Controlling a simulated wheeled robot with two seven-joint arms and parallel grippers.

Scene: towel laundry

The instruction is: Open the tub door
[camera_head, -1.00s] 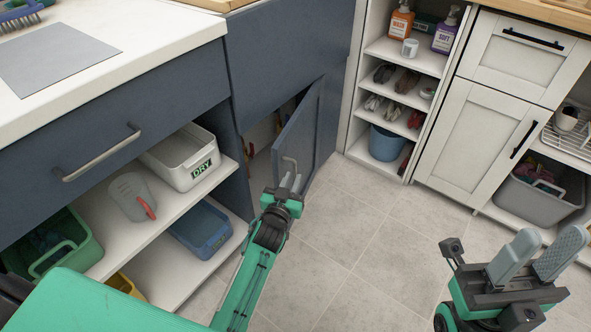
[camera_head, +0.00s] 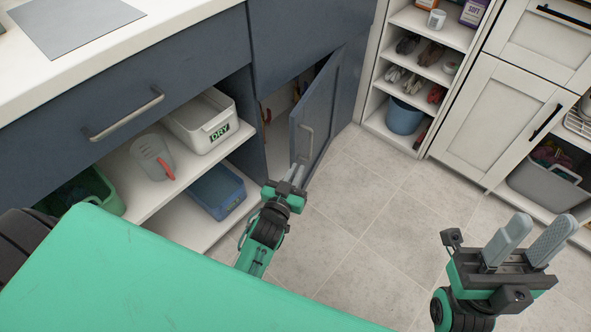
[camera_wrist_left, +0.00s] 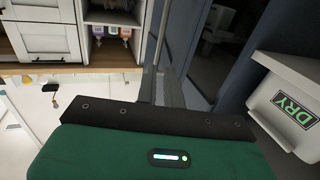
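The dark blue tub door (camera_head: 322,115) stands partly open in the head view, with a dark gap along its left edge. Its grey bar handle (camera_head: 306,143) is upright on the door face; the bar (camera_wrist_left: 167,35) also shows in the left wrist view, just beyond the fingers. My left gripper (camera_head: 295,172) is close to the handle's lower end, its two fingers slightly apart with a narrow gap. Whether they touch the handle is hard to tell. My right gripper (camera_head: 528,240) is open and empty over the floor at the right.
Left of the door, open shelves hold a white DRY tub (camera_head: 203,122), a scoop (camera_head: 153,156) and a blue bin (camera_head: 217,190). A shelf unit with a blue bucket (camera_head: 404,116) and a white cabinet (camera_head: 497,115) stand at the right. The tiled floor (camera_head: 370,240) between is clear.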

